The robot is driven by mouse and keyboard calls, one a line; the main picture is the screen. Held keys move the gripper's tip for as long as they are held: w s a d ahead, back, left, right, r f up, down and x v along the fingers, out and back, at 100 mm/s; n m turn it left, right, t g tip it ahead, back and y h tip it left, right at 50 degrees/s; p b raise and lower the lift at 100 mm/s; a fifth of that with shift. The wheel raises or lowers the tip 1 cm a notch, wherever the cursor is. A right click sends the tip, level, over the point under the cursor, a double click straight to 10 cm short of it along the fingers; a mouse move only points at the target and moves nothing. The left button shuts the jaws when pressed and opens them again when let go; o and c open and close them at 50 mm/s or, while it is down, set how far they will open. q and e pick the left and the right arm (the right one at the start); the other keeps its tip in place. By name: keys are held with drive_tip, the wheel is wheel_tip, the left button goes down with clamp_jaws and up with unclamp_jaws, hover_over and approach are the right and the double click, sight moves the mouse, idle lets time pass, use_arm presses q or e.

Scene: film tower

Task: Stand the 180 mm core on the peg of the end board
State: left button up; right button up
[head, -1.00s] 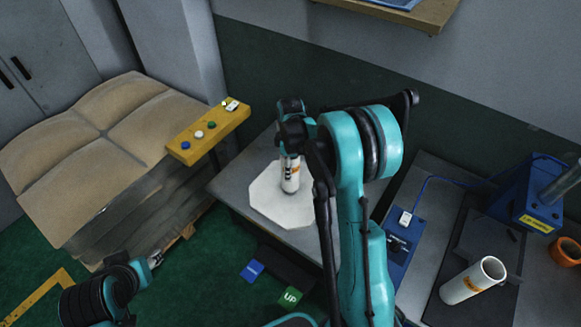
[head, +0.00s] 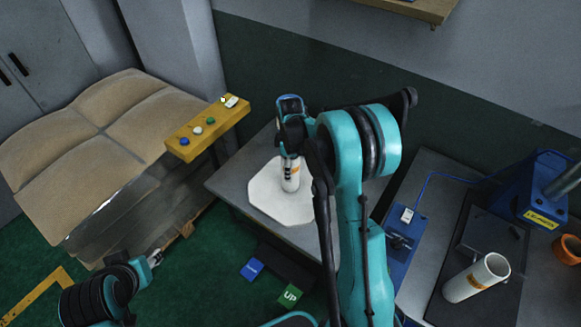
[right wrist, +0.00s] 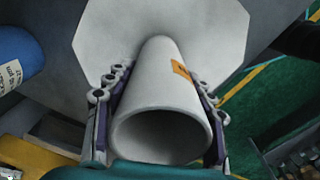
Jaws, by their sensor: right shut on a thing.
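The white core (head: 291,183) with an orange label is held upright over the white octagonal end board (head: 268,202) on the grey table. My right gripper (head: 290,160) is shut on the core. In the right wrist view, its fingers lie on both sides of the core (right wrist: 157,95), whose open end faces the camera. The core's far end overlaps the middle of the end board (right wrist: 215,35); I cannot tell whether it touches. The peg is hidden. My left gripper (head: 156,257) is low at the left, apart from these things; its jaws are too small to read.
A yellow button bar (head: 207,130) stands left of the table, beside a wrapped stack of brown sacks (head: 70,150).

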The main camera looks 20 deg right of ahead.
drive_tip(key=shift+f+b, duration=0.35)
drive_tip(key=shift+f, duration=0.05)
idle(0.7)
drive_tip(key=o, duration=1.4)
drive_tip(key=shift+c, duration=0.2)
drive_tip(key=shift+r, duration=0.1)
wheel_tip(320, 180, up, 12)
